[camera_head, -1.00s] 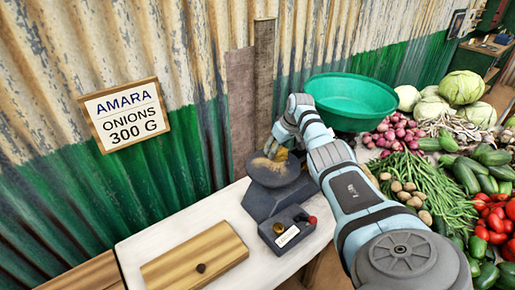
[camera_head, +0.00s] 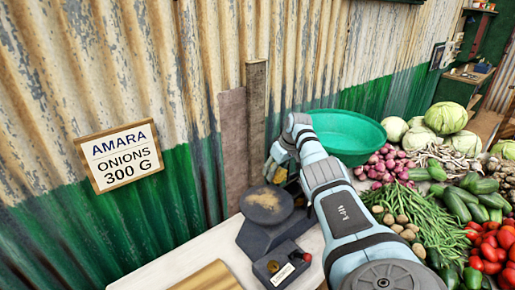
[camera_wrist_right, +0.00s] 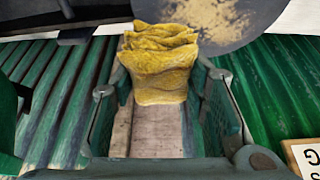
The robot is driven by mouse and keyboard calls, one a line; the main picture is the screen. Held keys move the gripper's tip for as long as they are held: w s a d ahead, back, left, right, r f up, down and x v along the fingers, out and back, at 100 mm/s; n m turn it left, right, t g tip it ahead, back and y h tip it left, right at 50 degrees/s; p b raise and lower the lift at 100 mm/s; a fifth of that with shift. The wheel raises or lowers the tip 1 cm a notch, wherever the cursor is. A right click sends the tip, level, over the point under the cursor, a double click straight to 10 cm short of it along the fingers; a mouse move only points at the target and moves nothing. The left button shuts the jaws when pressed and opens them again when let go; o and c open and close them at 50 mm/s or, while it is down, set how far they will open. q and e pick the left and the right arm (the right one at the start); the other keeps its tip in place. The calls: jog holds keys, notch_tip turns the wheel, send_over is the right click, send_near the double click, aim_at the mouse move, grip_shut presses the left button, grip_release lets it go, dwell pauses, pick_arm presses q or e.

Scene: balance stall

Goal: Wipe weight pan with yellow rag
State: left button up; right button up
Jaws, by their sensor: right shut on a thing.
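The weight pan (camera_head: 252,214) is a dark grey round dish on a dark scale, with a tan dusty patch on its surface. It also shows, with the tan patch, at the top of the right wrist view (camera_wrist_right: 187,8). My right gripper (camera_head: 275,170) is at the far edge of the pan, and its arm hides part of that area. It is shut on the bunched yellow rag (camera_wrist_right: 160,75), which hangs between its fingers. In the head view only a bit of the rag shows. I cannot tell whether the rag touches the pan. My left gripper is not in view.
A wooden board (camera_head: 208,277) lies at left. A green basin (camera_head: 350,140) and piled vegetables stand at right. The corrugated wall is close behind.

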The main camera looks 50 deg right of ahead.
jog(key=shift+r+p, duration=0.75)
jog(key=shift+r, duration=0.35)
